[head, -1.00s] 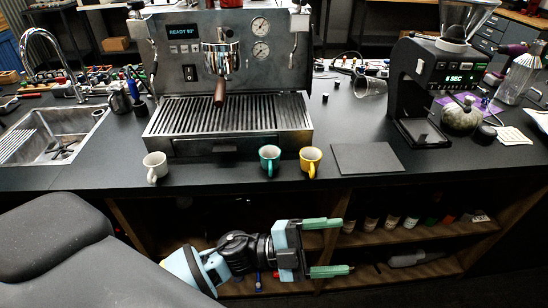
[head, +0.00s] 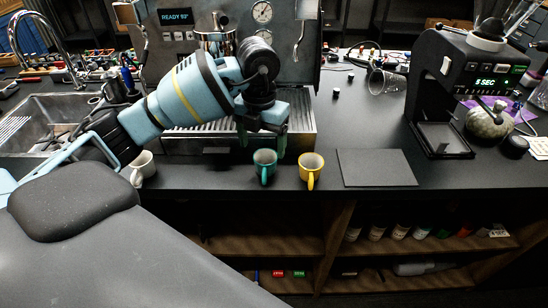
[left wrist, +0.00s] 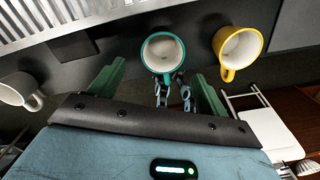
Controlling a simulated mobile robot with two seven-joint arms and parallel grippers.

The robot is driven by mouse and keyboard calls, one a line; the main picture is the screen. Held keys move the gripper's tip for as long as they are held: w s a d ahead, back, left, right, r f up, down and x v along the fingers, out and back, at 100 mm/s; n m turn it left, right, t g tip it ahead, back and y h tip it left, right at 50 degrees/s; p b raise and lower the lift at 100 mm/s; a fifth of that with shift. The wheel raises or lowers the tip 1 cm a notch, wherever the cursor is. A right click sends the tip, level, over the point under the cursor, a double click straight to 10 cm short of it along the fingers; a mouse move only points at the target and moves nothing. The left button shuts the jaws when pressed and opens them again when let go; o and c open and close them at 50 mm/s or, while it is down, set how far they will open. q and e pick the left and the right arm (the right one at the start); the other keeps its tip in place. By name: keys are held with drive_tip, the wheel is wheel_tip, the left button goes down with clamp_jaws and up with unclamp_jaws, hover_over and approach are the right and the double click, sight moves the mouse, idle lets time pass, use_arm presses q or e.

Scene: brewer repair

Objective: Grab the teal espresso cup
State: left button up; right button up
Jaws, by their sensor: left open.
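The teal espresso cup (head: 264,166) stands upright on the dark counter in front of the espresso machine, its handle toward me. In the left wrist view the teal cup (left wrist: 162,50) lies ahead of the space between my fingers, with its white inside showing. My left gripper (head: 263,140) is just above and behind the cup in the head view, fingers pointing down. It is open and empty, and its green fingers show apart in the left wrist view (left wrist: 160,82). My right gripper is not in view.
A yellow cup (head: 311,168) stands close to the right of the teal one. A white cup (head: 142,168) stands to the left, partly behind my arm. The espresso machine (head: 305,100) is behind. A flat dark mat (head: 376,168) and a grinder (head: 440,95) are to the right.

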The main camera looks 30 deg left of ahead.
sight(264, 161)
use_arm(q)
drive_tip(key=shift+a+f, duration=0.2)
drive_tip(key=shift+f, duration=0.8)
drive_tip(key=shift+w+f, duration=0.15)
drive_tip(key=shift+d+f, duration=0.1)
drive_tip(key=shift+f, duration=0.15)
drive_tip(key=f, duration=0.3)
drive_tip(key=shift+d+f, duration=0.2)
drive_tip(key=shift+f, duration=0.6)
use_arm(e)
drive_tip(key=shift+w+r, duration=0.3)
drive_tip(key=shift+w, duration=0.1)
use_arm(q)
drive_tip(key=shift+c, duration=0.5)
